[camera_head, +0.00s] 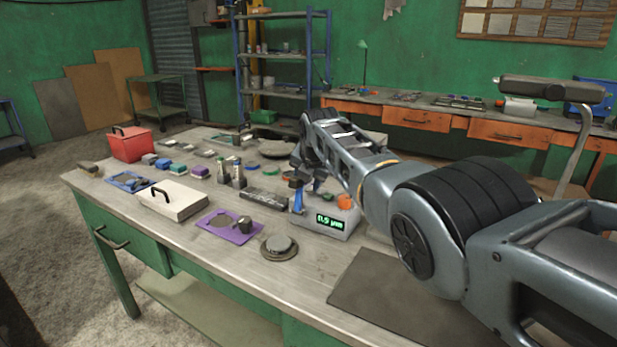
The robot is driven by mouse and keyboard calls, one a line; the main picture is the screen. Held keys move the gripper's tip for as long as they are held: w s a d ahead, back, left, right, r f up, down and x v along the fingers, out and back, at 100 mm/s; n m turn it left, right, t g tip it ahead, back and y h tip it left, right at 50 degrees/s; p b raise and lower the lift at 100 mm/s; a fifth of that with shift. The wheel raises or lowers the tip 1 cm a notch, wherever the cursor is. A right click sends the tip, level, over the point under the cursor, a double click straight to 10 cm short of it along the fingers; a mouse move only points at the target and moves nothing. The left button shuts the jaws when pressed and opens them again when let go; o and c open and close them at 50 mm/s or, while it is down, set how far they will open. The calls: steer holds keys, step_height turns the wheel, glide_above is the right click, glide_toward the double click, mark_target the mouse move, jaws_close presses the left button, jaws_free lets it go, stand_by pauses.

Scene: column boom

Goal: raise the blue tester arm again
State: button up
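The tester (318,228) is a grey box on the bench with a green display that reads about 0.5 µm. Its blue tester arm (298,201) shows at the box's left end, standing roughly upright, with a dark and orange part at its top. My gripper (297,169) points down just above the top of the blue arm. Its fingers are small and dark in this view. I cannot tell whether they are open or shut, or whether they touch the arm. My own arm hides the area right of and behind the tester.
A purple plate (222,232), a round grey disc (279,246) and a white lidded box (172,200) lie left of the tester. Small bottles (232,175) stand behind. A red box (131,146) is at the far left. A dark mat (385,300) lies in front at right.

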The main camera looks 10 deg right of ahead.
steer(key=shift+o, duration=0.8)
steer(key=shift+s+f, duration=0.1)
steer(key=shift+f, duration=0.15)
steer(key=shift+r, duration=0.25)
steer(key=shift+r, duration=0.1)
steer(key=shift+s+r+p, duration=0.2)
steer(key=shift+r+p, duration=0.35)
steer(key=shift+r, duration=0.1)
steer(key=shift+p+v, duration=0.3)
steer(key=shift+v, duration=2.75)
steer(key=shift+s+f, duration=0.15)
steer(key=shift+s, duration=0.05)
